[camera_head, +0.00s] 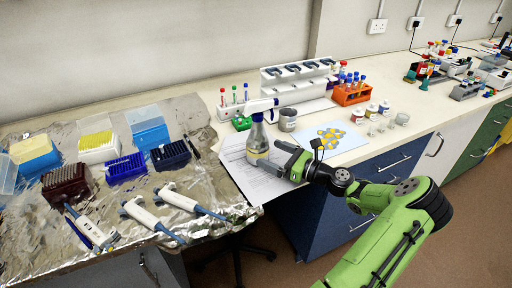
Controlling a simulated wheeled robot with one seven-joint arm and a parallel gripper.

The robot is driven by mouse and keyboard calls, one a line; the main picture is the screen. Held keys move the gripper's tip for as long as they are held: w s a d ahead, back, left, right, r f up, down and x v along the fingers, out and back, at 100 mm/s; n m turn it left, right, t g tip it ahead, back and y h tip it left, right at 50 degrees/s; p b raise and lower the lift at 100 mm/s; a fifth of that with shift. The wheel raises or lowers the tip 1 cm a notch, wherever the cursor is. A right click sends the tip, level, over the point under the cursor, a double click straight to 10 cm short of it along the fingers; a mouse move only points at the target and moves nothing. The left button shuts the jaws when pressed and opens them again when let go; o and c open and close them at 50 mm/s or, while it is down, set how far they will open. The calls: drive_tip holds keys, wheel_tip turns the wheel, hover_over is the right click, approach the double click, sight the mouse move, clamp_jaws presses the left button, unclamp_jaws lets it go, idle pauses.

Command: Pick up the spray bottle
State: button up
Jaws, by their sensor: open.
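The spray bottle (257,136) has a grey body, a white spray head and a yellowish band low on its side. It stands upright on white papers on the bench, near the middle of the picture. My gripper (272,160) reaches in from the right, low beside the bottle's lower body. Its jaws are open, and part of the bottle's base is hidden by a finger. I cannot tell whether a finger touches the bottle.
A grey mug (288,121) stands just behind the bottle. Pipettes (140,214) and tip boxes (98,148) cover the foil at left. A sheet with yellow shapes (333,137) lies at right.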

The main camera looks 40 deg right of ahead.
sight(253, 144)
drive_tip(key=b+x, duration=0.2)
drive_tip(key=x, duration=0.6)
drive_tip(key=shift+w+d, duration=0.15)
drive_tip(key=shift+w, duration=0.05)
drive_tip(key=shift+s, duration=0.1)
drive_tip(key=shift+c, duration=0.5)
drive_tip(key=shift+r, duration=0.1)
drive_tip(key=c, duration=1.5)
wheel_tip(253, 144, up, 10)
drive_tip(key=p, duration=0.4)
drive_tip(key=shift+c, duration=0.2)
